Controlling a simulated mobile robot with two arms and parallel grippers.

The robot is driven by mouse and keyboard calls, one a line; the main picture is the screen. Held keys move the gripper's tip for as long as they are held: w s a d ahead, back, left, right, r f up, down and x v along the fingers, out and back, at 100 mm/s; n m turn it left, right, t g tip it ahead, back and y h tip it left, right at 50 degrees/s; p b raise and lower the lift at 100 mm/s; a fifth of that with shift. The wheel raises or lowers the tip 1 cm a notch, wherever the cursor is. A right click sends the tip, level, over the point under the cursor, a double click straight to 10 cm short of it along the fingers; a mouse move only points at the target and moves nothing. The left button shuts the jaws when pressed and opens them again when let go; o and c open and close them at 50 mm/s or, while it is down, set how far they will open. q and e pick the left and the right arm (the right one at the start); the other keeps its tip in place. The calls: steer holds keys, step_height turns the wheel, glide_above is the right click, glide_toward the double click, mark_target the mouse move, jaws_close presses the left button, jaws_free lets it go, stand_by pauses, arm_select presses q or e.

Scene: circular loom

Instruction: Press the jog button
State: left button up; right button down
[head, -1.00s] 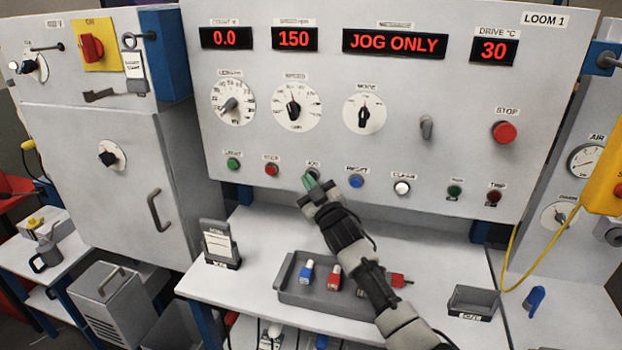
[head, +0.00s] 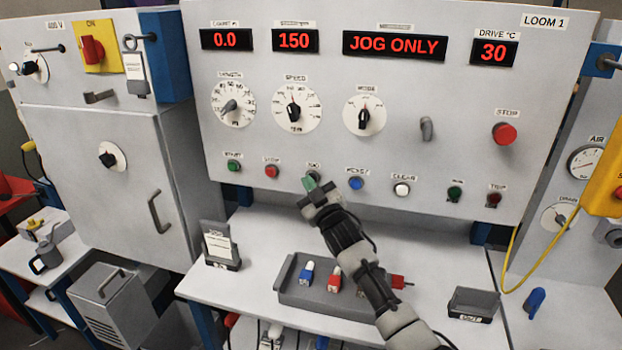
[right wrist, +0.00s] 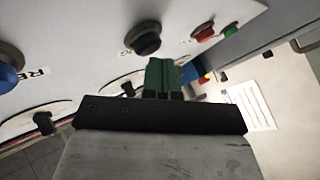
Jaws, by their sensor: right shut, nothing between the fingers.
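The jog button (right wrist: 143,40) is a dark round button on the loom's control panel (head: 460,100). In the head view, my right gripper hides most of it, and its small label sits just above. My right gripper (head: 310,184) has green fingertips, which are shut and empty. They are at the jog button in the head view. In the right wrist view the green fingertips (right wrist: 161,74) are close below and to the right of the button; I cannot tell whether they touch it. My left gripper is not in view.
The blue reset button (head: 356,183) is right of the jog button; a red button (head: 272,171) and a green start button (head: 233,166) are left. The display (head: 394,44) reads JOG ONLY. A grey tray (head: 300,293) with plugs lies on the shelf below my arm.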

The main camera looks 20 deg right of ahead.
steer(key=shift+s+a, duration=0.3)
steer(key=shift+s, duration=0.2)
steer(key=s+a+p, duration=0.1)
steer(key=s, duration=0.1)
steer(key=s+a+p, duration=0.1)
steer(key=s+p, duration=0.1)
steer(key=shift+a, duration=0.4)
stand_by(4.7)
